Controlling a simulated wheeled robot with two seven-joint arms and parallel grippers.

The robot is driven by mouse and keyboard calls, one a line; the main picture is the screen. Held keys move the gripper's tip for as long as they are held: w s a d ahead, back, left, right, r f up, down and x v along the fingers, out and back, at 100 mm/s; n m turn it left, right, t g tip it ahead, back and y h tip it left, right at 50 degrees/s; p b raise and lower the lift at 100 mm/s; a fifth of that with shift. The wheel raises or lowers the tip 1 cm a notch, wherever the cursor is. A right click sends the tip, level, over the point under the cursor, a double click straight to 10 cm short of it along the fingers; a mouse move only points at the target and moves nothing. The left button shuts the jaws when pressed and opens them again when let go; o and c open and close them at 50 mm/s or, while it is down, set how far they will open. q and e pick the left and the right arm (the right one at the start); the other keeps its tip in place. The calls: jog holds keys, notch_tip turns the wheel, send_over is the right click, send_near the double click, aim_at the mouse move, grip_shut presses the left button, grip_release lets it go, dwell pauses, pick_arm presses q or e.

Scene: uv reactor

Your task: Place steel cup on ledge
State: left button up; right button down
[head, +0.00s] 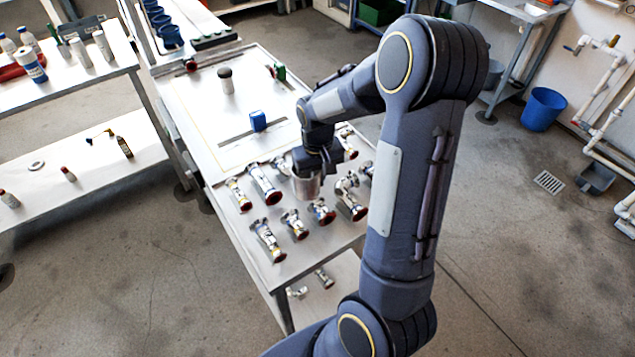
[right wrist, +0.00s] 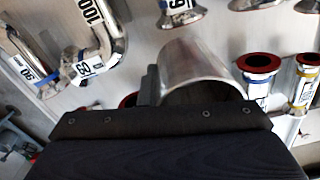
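The shiny steel cup (head: 306,188) is at my right gripper (head: 318,166), over the front part of the steel table (head: 205,110). In the right wrist view the cup (right wrist: 195,72) shows its open mouth toward the camera, and a dark finger lies along its left side. My right gripper appears shut on the cup; its other finger is hidden. Whether the cup touches the table is unclear. A narrow raised shelf (head: 205,52) at the table's far left end may be the ledge. My left gripper is not in view.
Several pipe fittings with red flanges (head: 265,184) crowd around the cup. A blue block (head: 258,121) and a dark-topped jar (head: 226,80) stand farther back. The table's middle left is mostly bare. A side bench (head: 85,72) with bottles stands left.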

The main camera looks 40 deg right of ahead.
notch_tip(320, 180, down, 2)
jog(key=shift+f, duration=0.1)
jog(key=shift+f, duration=0.15)
jog(key=c, duration=1.7)
grip_release()
jog(key=shift+a, duration=0.1)
